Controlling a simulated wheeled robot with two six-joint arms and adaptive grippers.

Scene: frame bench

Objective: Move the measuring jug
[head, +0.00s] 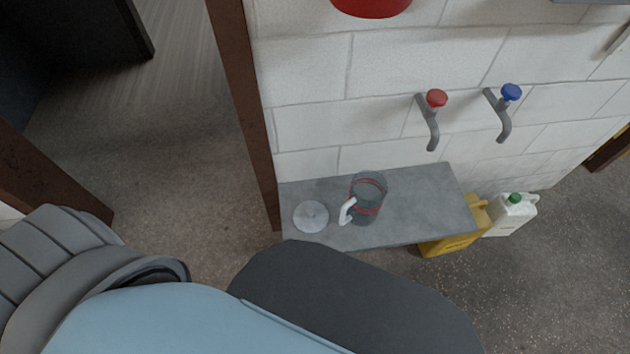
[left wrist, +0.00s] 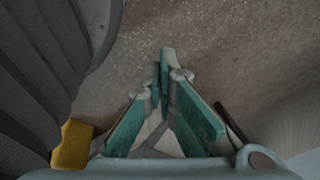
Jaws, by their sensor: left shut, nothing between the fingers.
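The measuring jug (head: 368,195), clear grey with red bands and a white handle on its left side, stands on a grey bench (head: 415,205) against the wall in the head view. A round pale lid-like disc (head: 311,217) lies on the bench left of it. My left gripper (left wrist: 162,75) shows in the left wrist view, its green-padded fingers meeting at the tips with nothing between them, over speckled floor. The jug is not seen in that view. My right gripper is in neither view.
Red-knobbed (head: 436,99) and blue-knobbed (head: 511,92) taps project from the white block wall above the bench. A yellow canister (head: 450,243) and a white jug with green cap (head: 512,214) stand at the bench's right. A brown post (head: 245,110) rises left. The bench's right part is clear.

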